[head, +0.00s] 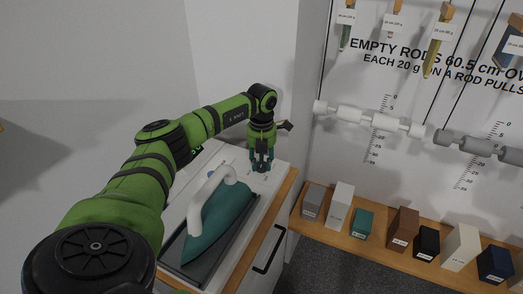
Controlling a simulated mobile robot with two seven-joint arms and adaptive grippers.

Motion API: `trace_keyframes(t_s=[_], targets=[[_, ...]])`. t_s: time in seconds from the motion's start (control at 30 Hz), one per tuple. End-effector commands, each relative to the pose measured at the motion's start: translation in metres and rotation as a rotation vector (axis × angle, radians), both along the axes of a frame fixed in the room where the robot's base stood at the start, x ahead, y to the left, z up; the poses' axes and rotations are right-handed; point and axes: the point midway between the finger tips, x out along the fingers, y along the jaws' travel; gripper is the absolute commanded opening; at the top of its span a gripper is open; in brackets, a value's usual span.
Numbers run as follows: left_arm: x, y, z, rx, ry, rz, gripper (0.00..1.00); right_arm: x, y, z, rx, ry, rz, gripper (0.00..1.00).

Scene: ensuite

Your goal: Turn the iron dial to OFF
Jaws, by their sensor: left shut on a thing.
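A teal iron (222,222) with a white handle (208,192) rests on a dark plate (191,271) on the white cabinet top. My left gripper (262,163) points down at the far end of the cabinet top, behind the iron. Its fingers are shut on the iron dial, which they almost wholly hide. Small dark marks show on the white surface by the fingertips, too small to read. I cannot tell the dial's setting. My right gripper is not in view.
The cabinet's wooden edge (263,237) and a dark handle (270,250) are on its right side. A wooden shelf (345,240) with several labelled blocks stands right. White and grey rods (375,121) hang on the wall above. Walls close in behind the gripper.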

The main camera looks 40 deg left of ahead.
Motion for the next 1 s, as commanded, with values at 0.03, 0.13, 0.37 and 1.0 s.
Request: trace_keyframes(t_s=[0.03, 0.13, 0.37, 1.0], targets=[[-0.001, -0.002, -0.001, -0.002, 0.006, 0.043, 0.02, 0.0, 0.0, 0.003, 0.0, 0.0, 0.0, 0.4], [-0.001, -0.001, -0.001, -0.002, 0.006, 0.135, 0.02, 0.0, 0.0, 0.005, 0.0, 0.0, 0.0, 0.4], [-0.001, -0.002, -0.001, -0.002, 0.007, 0.321, 0.02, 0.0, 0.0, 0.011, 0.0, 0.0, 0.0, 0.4], [-0.001, -0.002, -0.002, -0.002, 0.006, 0.537, 0.02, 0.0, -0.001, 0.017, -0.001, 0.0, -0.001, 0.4]])
